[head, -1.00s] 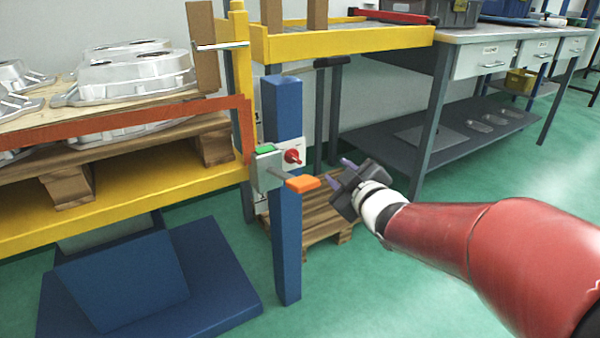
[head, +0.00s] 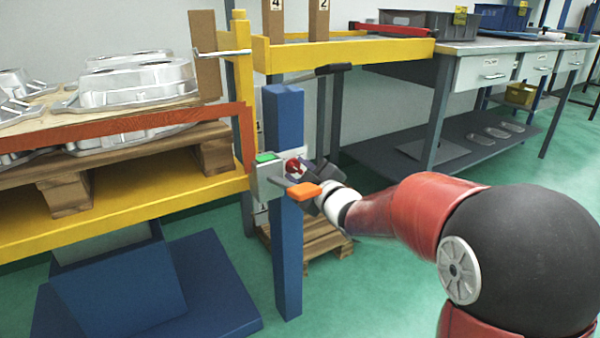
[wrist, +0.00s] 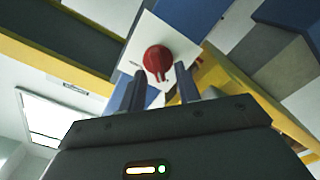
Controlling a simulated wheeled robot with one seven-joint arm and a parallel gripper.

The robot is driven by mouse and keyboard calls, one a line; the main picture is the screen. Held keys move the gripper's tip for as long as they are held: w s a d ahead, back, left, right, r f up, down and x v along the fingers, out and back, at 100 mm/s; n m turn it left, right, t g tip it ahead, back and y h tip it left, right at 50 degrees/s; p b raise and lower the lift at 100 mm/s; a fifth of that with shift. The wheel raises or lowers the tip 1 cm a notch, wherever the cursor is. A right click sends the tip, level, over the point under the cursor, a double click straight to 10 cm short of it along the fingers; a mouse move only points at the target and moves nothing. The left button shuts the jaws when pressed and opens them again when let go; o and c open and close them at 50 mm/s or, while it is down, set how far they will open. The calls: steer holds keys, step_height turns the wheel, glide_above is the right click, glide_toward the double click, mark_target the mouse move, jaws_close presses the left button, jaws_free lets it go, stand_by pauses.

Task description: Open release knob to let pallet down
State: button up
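The red release knob (head: 293,168) sits on the face of a light grey control box (head: 267,180) on a blue post. The wrist view shows the knob (wrist: 158,58) on its white plate, just ahead of my fingertips. My gripper (head: 311,170) is close to the knob on its right. In the wrist view my gripper (wrist: 160,76) is open, with one finger towards each side of the knob. I cannot tell whether either finger touches it. The wooden pallet (head: 62,190) bearing aluminium castings (head: 132,82) rests on the yellow lift frame (head: 120,210), raised above the floor.
A green button (head: 266,157) is on top of the box. The blue post (head: 287,260) stands below. A grey workbench (head: 480,50) stands behind right. Green floor is clear at right.

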jaws_close()
